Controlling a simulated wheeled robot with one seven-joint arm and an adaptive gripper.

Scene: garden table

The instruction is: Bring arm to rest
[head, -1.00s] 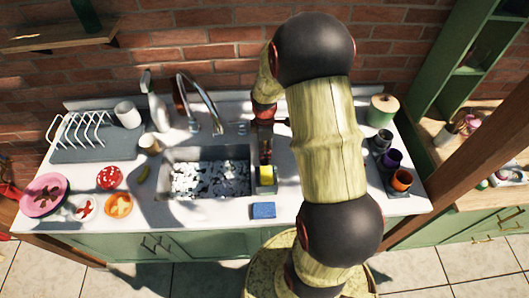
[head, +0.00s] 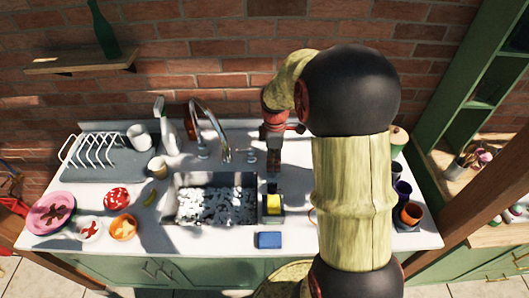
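My gripper (head: 273,172) hangs at the end of my arm, pointing down above the counter to the right of the sink. Its fingers are small and dark in the head view, so I cannot tell whether they are open or shut. No held object can be made out. A yellow sponge in a dark holder (head: 273,205) stands just below and in front of it. My arm covers part of the counter's right side.
The sink (head: 215,203) with its tall faucet (head: 210,128) is to the left. A dish rack (head: 95,150), plates and bowls stand further left. A blue sponge (head: 269,240) lies at the front edge. Dark cups and an orange cup (head: 410,214) stand at the right.

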